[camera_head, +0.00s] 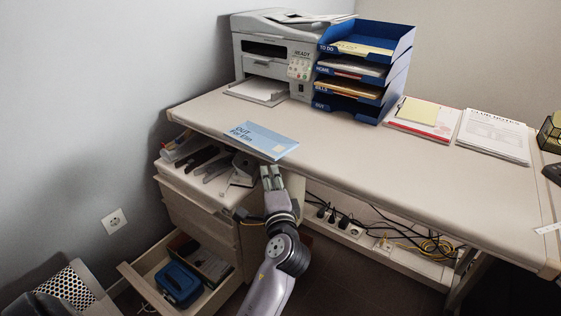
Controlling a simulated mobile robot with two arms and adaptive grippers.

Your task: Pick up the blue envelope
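A light blue envelope (263,140) with dark printed words lies flat on the desk at its front left edge. Its near edge appears to reach the desk's front rim or slightly past it. My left gripper (271,172) is just in front of and below the envelope's near edge, pointing toward the desk. Its two fingers look apart with nothing between them. I cannot tell whether the fingertips touch the envelope. My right gripper is out of view.
A printer (275,55) and a blue letter tray stack (362,70) stand at the back of the desk (370,160). Papers lie to the right. Left of my gripper is a drawer cabinet (200,195) with an open lower drawer; cables hang under the desk.

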